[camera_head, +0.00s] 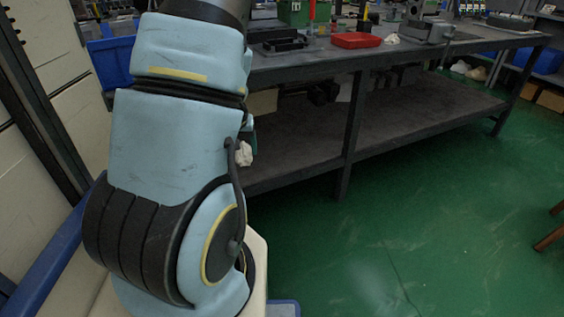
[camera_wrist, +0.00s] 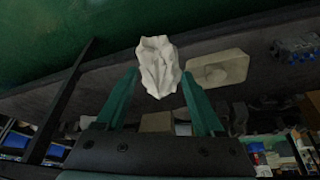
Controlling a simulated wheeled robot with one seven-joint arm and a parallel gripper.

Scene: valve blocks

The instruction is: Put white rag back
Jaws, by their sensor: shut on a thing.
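The white rag (camera_wrist: 157,62) is crumpled and sits between the tips of my gripper's two green fingers (camera_wrist: 160,76) in the wrist view. My gripper is shut on it. In the head view the rag (camera_head: 244,154) shows as a small pale lump just right of my arm, in front of the workbench's lower shelf. Most of my gripper is hidden behind my arm there. Another small white crumpled thing (camera_head: 391,39) lies on the bench top, right of the red tray.
The long dark workbench (camera_head: 300,68) has a lower shelf (camera_head: 420,112) and a front leg (camera_head: 349,135). A red tray (camera_head: 357,40), a black tray (camera_head: 285,44) and a grey block (camera_head: 427,31) stand on top. Green floor (camera_head: 430,220) is open in front.

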